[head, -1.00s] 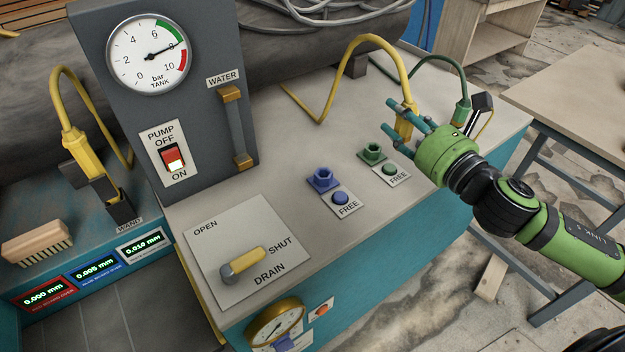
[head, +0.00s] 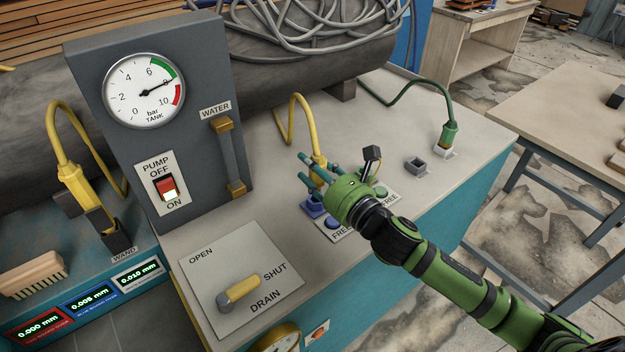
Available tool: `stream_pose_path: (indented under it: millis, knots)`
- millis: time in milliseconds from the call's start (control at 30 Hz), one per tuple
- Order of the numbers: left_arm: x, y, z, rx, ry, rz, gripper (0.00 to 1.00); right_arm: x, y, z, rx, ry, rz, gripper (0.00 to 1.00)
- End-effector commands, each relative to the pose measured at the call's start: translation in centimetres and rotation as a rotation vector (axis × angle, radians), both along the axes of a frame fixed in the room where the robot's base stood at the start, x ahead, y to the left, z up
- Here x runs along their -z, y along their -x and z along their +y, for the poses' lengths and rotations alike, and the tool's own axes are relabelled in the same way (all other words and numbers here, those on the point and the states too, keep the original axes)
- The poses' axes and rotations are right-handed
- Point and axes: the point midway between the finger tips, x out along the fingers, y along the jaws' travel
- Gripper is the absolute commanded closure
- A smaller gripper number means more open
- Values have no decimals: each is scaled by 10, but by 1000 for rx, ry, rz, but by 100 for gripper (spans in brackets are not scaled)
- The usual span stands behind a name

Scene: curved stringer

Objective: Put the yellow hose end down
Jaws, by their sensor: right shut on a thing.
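My right gripper (head: 316,180) is shut on the yellow hose end (head: 319,165), over the bench top. The hose end points downward, and its lower part is hidden by the fingers. The blue socket (head: 311,208) is just below the fingers. I cannot tell whether the hose end touches it. The yellow hose (head: 279,124) loops up behind the gripper. An empty grey square holder (head: 415,166) stands to the right of my gripper. My left gripper is not in view.
The green hose end (head: 449,133) stands upright in a holder at the right. The grey pump panel (head: 195,75) with its gauge (head: 145,90) rises at the left. The drain lever (head: 240,291) is in front. A yellow wand (head: 75,185) stands at the far left.

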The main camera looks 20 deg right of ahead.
Motion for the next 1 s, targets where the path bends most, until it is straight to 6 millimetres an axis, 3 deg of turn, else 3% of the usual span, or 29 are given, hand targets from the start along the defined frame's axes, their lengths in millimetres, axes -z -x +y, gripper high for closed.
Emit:
stream_pose_path:
  millis: [333,767,800,833,867,1000]
  knots:
    - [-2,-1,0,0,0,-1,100,38,-2,2,2,-2,1,94]
    - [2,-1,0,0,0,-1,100,46,-2,2,0,1,-1,94]
    - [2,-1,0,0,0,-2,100,47,-2,2,1,1,0,53]
    - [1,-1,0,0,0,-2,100,46,-2,2,1,1,0,41]
    - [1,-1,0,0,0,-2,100,46,-2,2,1,1,0,33]
    - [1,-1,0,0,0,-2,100,46,-2,2,1,1,0,33]
